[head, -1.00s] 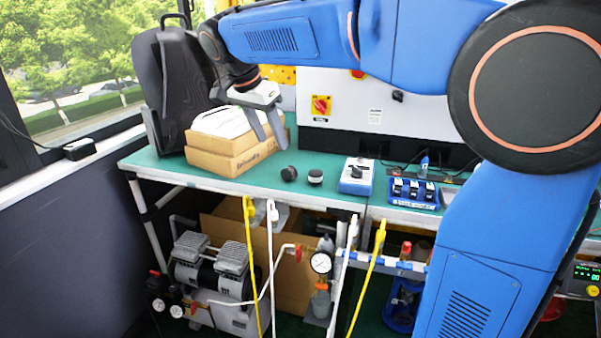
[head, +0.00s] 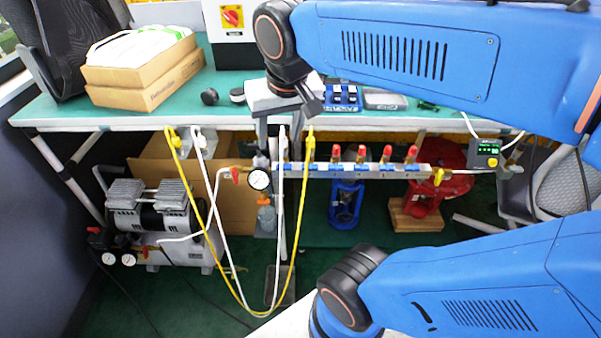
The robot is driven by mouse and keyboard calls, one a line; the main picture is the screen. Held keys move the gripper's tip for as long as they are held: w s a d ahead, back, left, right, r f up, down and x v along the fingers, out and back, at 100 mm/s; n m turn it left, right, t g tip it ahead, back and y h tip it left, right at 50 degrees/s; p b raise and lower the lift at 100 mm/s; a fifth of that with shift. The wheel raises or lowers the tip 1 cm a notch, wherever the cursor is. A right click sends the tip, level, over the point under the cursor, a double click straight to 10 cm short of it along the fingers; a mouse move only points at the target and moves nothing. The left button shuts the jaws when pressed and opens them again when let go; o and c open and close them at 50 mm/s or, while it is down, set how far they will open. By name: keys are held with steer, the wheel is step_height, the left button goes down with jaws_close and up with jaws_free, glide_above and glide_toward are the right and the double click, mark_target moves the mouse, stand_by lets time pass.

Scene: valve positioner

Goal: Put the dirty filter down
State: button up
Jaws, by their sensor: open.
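Two small dark round pieces lie on the green bench top (head: 160,113), right of the cardboard boxes. One dark piece (head: 210,97) is tipped on its side, and the other dark piece (head: 237,95) seems to stand flat. I cannot tell whether either is the dirty filter. My gripper (head: 285,118) is at the bench's front edge, to the right of both pieces and apart from them. It is open and points down, with nothing visible between its fingers. My wrist hides part of the bench behind it.
Cardboard boxes (head: 150,92) with white packs on top stand at the left. A blue tray (head: 342,97) sits right of my gripper. Below the edge are a valve manifold (head: 350,170), a gauge (head: 259,180), hanging yellow and white hoses, and a compressor (head: 160,212).

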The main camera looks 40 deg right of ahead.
steer(key=s+f+n+t, duration=0.1)
steer(key=s+f+n, duration=0.1)
steer(key=s+f, duration=0.5)
steer(key=shift+d+n+y, duration=0.3)
steer(key=shift+d, duration=0.1)
